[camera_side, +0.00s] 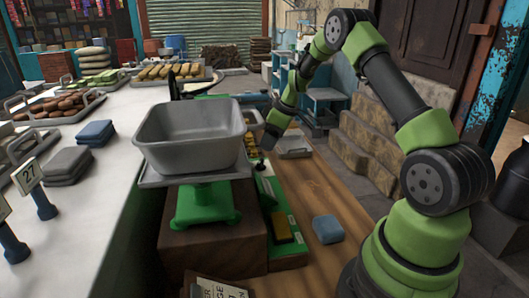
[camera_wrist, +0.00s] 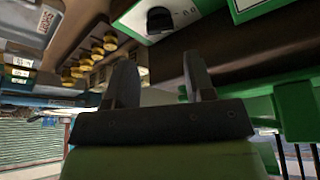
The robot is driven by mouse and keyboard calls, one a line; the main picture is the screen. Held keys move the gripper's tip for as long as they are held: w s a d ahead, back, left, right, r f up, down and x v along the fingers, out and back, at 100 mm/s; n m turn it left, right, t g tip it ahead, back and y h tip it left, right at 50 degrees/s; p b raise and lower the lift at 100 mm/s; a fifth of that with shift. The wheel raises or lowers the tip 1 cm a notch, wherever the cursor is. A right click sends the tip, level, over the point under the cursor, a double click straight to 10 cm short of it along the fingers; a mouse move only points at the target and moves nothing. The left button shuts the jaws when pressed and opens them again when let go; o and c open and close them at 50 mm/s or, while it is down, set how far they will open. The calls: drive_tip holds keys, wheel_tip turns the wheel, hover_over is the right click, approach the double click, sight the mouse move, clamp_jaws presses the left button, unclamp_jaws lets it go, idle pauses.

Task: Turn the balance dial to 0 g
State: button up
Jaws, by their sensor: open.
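The green balance (camera_side: 205,203) stands on a dark wooden block and carries a grey metal tub (camera_side: 190,135). In the wrist view a dark round knob (camera_wrist: 160,20), which looks like the dial, sits on a pale panel with a green edge. Small markings beside it are too blurred to read. My gripper (camera_wrist: 160,72) is open and empty, its two dark fingers apart below the knob in the picture and not around it. In the side view my gripper (camera_side: 267,143) is just right of the tub; its fingers are small and partly hidden there.
Several brass weights (camera_wrist: 92,58) stand in a rack near my fingers. A metal tray (camera_side: 294,152) lies on the wooden counter behind. The white counter (camera_side: 110,190) fills the left.

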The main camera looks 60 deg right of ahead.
drive_tip(key=shift+v, duration=1.55)
drive_tip(key=s+a+r+m+t, duration=0.1)
drive_tip(key=s+a+r+m, duration=0.3)
drive_tip(key=a+r, duration=0.95)
drive_tip(key=s+a+r+m+t, duration=0.1)
drive_tip(key=s+a, duration=0.4)
drive_tip(key=s, duration=0.3)
drive_tip(key=s+a+r+m, duration=0.1)
drive_tip(key=s+a+m, duration=0.1)
drive_tip(key=s+a, duration=0.3)
drive_tip(key=s, duration=0.4)
drive_tip(key=shift+s+a+r+t+y, duration=0.15)
drive_tip(key=shift+a+r+t+y, duration=0.05)
drive_tip(key=shift+r+t+y, duration=0.2)
